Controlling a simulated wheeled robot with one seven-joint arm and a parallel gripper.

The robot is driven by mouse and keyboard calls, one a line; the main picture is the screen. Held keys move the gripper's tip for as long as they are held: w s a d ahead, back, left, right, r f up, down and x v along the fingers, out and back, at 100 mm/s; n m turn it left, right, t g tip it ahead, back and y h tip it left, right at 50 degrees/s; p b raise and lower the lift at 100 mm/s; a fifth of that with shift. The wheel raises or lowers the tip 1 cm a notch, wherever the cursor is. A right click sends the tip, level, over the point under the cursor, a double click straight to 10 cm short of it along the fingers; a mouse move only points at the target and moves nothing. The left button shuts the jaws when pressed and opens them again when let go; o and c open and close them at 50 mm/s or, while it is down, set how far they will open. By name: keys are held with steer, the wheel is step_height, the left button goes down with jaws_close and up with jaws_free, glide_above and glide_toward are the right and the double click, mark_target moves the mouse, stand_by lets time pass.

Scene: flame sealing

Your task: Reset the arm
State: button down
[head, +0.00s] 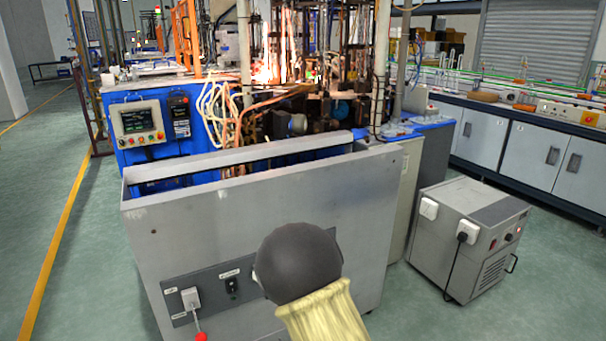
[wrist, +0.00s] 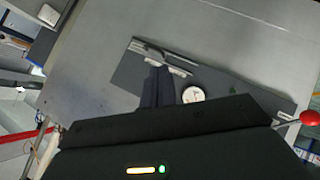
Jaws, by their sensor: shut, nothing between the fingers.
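My gripper (wrist: 158,72) shows in the wrist view as dark fingers held together, with nothing between them. It is in front of the grey cabinet panel (wrist: 90,65) and over or near a dark plate (wrist: 225,86). I cannot tell whether it touches the plate. In the head view, a dark rounded joint and a pale yellow sleeve of my arm cover part of the cabinet front (head: 200,235). My gripper is hidden there.
The dark plate carries a white round fitting (wrist: 193,94), and a red knob (wrist: 309,117) sticks out beside it. A grey wheeled box (head: 465,240) stands right of the cabinet. Behind is a blue machine (head: 150,160) with flames (head: 268,70). Green floor is open at left.

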steer(key=s+d+r+m+g+p, duration=0.1)
steer(key=s+d+r+m+g, duration=0.4)
steer(key=s, duration=0.6)
steer(key=s+d+r+m+g, duration=0.35)
steer(key=s+d+r, duration=0.25)
steer(key=s, duration=0.4)
steer(key=w+p+v, duration=0.3)
steer(key=p+v, duration=1.5)
steer(key=p, duration=0.1)
steer(key=w+r+p+v, duration=0.1)
steer(key=w+p+v, duration=0.3)
steer(key=p+v, duration=1.5)
steer(key=shift+d+r, duration=0.25)
steer(key=shift+r, duration=0.05)
steer(key=shift+w, duration=0.1)
